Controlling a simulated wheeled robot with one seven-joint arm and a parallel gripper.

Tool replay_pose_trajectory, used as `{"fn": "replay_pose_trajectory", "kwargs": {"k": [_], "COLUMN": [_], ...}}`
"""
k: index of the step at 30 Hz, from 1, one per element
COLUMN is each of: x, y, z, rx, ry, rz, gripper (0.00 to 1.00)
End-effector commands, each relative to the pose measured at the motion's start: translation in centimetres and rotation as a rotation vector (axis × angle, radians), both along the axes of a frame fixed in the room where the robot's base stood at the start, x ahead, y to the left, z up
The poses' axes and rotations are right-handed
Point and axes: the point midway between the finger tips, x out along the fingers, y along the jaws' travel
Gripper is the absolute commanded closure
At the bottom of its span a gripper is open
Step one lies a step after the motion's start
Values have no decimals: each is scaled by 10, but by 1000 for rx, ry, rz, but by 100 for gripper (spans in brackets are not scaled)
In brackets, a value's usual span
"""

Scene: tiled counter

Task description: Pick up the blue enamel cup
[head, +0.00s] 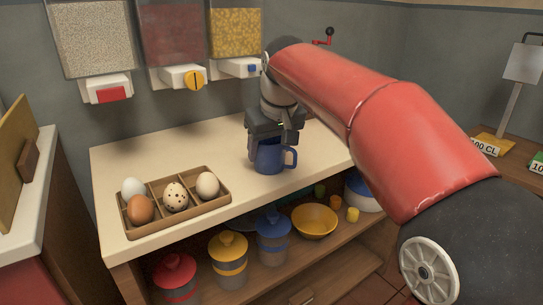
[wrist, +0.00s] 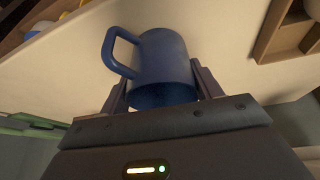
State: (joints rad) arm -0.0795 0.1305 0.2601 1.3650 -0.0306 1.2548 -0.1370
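The blue enamel cup (head: 269,157) stands upright on the pale counter, below my gripper (head: 268,140) in the head view. Its handle points to the right there. In the wrist view the cup (wrist: 168,62) sits between my two fingers (wrist: 160,85), with its handle at the upper left. The fingers are apart on both sides of the cup. The right finger is very close to the wall or touching it, and a small gap seems to show at the left finger. My gripper looks open around the cup.
A wooden egg tray (head: 196,217) with several eggs lies on the counter to the left. Dispensers (head: 182,76) hang on the wall behind. A lower shelf holds canisters (head: 229,258) and a yellow bowl (head: 314,222). The counter left of the cup is clear up to the tray.

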Motion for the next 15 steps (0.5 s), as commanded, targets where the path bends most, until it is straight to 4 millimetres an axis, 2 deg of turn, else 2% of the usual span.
{"fn": "replay_pose_trajectory", "kwargs": {"k": [1, 6, 15], "x": [0, 0, 0], "y": [0, 0, 0], "z": [0, 1, 3], "rx": [0, 0, 0], "ry": [0, -1, -1], "rz": [0, 0, 0], "gripper": [43, 63, 63]}}
